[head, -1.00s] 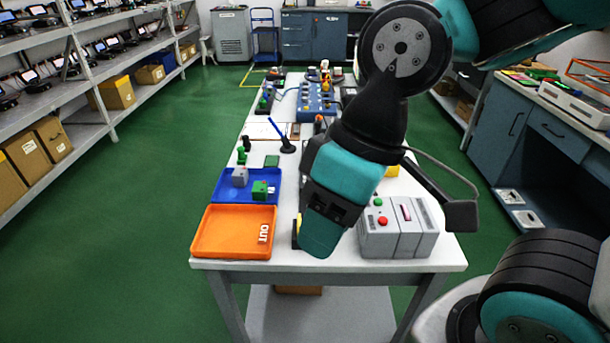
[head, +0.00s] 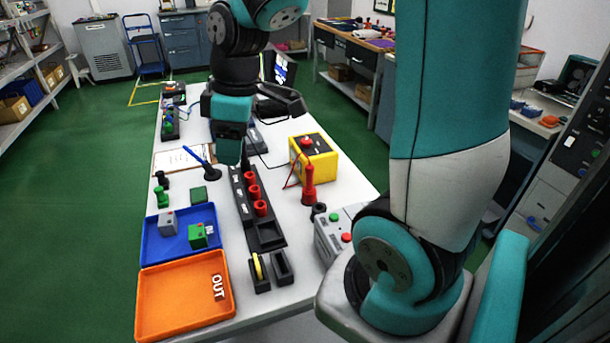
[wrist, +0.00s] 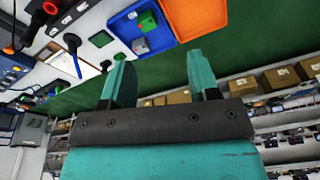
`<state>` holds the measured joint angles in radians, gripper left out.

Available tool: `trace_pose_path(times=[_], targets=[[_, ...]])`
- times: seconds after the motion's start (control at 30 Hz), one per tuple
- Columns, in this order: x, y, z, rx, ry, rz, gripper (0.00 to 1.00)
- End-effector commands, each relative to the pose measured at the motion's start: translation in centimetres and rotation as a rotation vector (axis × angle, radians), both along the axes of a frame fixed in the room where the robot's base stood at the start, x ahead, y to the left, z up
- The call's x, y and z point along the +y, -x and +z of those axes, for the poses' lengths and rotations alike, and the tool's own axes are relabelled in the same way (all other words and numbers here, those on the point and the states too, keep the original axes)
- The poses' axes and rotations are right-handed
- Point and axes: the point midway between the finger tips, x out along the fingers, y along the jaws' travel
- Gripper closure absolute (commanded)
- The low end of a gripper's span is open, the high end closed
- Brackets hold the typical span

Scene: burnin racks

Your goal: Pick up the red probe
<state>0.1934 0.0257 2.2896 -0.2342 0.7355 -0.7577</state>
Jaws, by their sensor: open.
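The red probe (head: 308,185) stands upright on the white table in the head view, beside the yellow box (head: 318,158), with a red lead running near it. My gripper (head: 232,150) is above the table, to the left of the probe and beyond the black rack. In the wrist view my gripper (wrist: 158,75) shows two teal fingers spread apart with nothing between them. I cannot make out the probe for certain in the wrist view.
A black rack (head: 266,238) holds several red cylinders left of the probe. A grey box with buttons (head: 330,240) stands in front of the probe. A blue tray (head: 155,250) and an orange tray (head: 148,310) lie front left. A blue pen-like stick (head: 195,156) leans from a stand.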

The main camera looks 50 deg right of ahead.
Motion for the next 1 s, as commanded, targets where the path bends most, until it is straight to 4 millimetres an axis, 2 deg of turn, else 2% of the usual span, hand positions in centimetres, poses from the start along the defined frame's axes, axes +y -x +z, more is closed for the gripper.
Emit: trace_pose_path(times=[0.03,0.1,0.2,0.3,0.33,0.47,0.8,1.0], targets=[[-4.5,-1.3,-0.7,0.009,0.038,-0.003,0.45],[-9.8,-2.1,-1.6,0.019,0.088,0.028,0.45],[-16.1,-2.0,-2.9,0.045,0.137,0.069,0.45],[-20.2,-1.2,-3.8,0.067,0.164,0.103,0.45],[-21.0,-1.0,-4.0,0.073,0.169,0.109,0.45],[-22.5,-0.6,-5.3,0.084,0.177,0.128,0.45],[-22.5,-0.7,-12.7,0.087,0.175,0.132,0.45],[-22.6,-0.8,-15.8,0.083,0.177,0.131,0.45]])
